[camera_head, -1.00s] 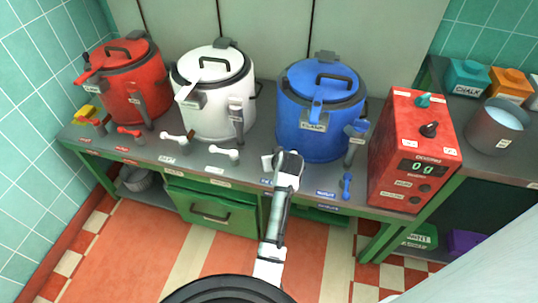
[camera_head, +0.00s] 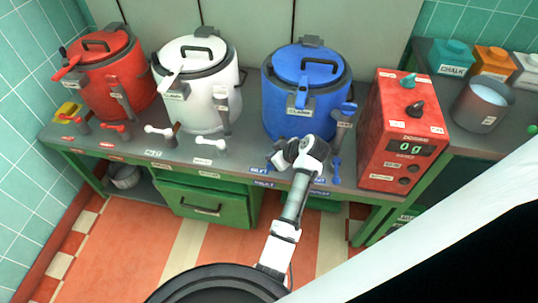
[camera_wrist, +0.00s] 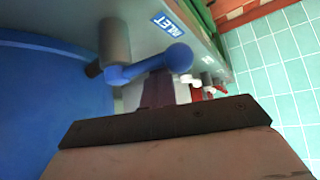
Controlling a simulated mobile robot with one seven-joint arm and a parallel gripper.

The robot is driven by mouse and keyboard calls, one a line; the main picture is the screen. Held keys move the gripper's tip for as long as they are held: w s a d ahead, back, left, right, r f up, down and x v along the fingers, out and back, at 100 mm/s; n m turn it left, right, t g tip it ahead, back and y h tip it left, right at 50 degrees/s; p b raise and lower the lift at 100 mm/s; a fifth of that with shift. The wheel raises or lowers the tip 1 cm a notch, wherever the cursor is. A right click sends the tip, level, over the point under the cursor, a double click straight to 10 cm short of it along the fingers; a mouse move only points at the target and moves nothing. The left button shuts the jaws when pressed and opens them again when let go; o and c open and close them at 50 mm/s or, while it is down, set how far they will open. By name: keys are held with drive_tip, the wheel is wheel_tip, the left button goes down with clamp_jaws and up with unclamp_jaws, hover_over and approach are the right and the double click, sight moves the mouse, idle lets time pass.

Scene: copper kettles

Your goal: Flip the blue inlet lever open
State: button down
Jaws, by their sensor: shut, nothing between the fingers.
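The blue kettle (camera_head: 292,118) stands at the right end of the row on the counter, lid closed. In the wrist view, the blue inlet lever (camera_wrist: 150,66) sticks out sideways from its grey pivot, beside the "INLET" label (camera_wrist: 172,24). My gripper (camera_head: 285,153) is shut and empty in front of the blue kettle, low over the counter. In the wrist view, its dark fingers (camera_wrist: 160,92) point at the lever from close by; I cannot tell whether they touch. In the head view, the gripper hides most of the lever.
Another blue lever (camera_head: 337,170) sits to the right of my gripper. The red scale box (camera_head: 400,130) stands right of the blue kettle. White (camera_head: 200,100) and red (camera_head: 108,85) kettles with their own levers stand left. The floor in front of the green drawer (camera_head: 205,205) is clear.

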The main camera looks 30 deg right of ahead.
drive_tip(key=shift+s+d, duration=0.5)
drive_tip(key=shift+d, duration=0.05)
idle(0.4)
wheel_tip(320, 180, up, 8)
drive_tip(key=s+d+b, duration=0.1)
drive_tip(key=d+b, duration=0.1)
drive_tip(key=shift+s, duration=0.2)
idle(0.4)
drive_tip(key=shift+r, duration=0.1)
idle(0.4)
